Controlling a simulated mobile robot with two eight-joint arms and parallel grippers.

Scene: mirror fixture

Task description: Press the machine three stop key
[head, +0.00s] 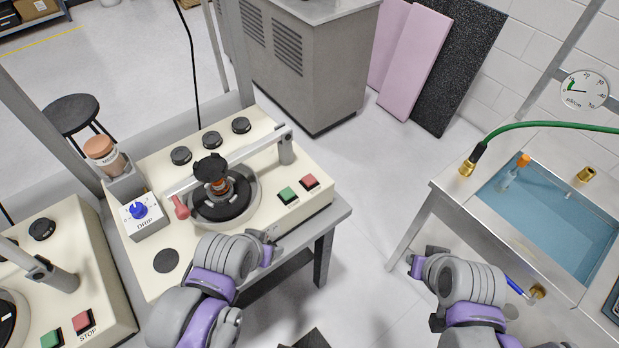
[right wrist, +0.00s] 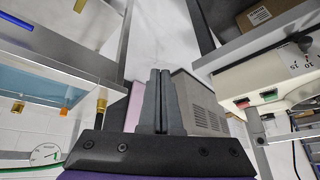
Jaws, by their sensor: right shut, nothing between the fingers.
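The middle machine (head: 234,180) is a cream polishing unit with a red key (head: 309,181) and a green key (head: 287,195) at its front right corner. A second cream machine (head: 95,265) at the lower left has a red key (head: 83,321) marked STOP and a green key (head: 52,338). I cannot read which machine is number three. My left gripper (head: 272,246) is at the middle machine's front edge, apart from its keys; its fingers are unclear. My right gripper (right wrist: 163,100) is shut and empty, in free space right of the machines.
A water tank (head: 550,210) with a green hose (head: 540,124) stands at the right. A grey cabinet (head: 310,60) is behind. Open floor lies between bench and tank.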

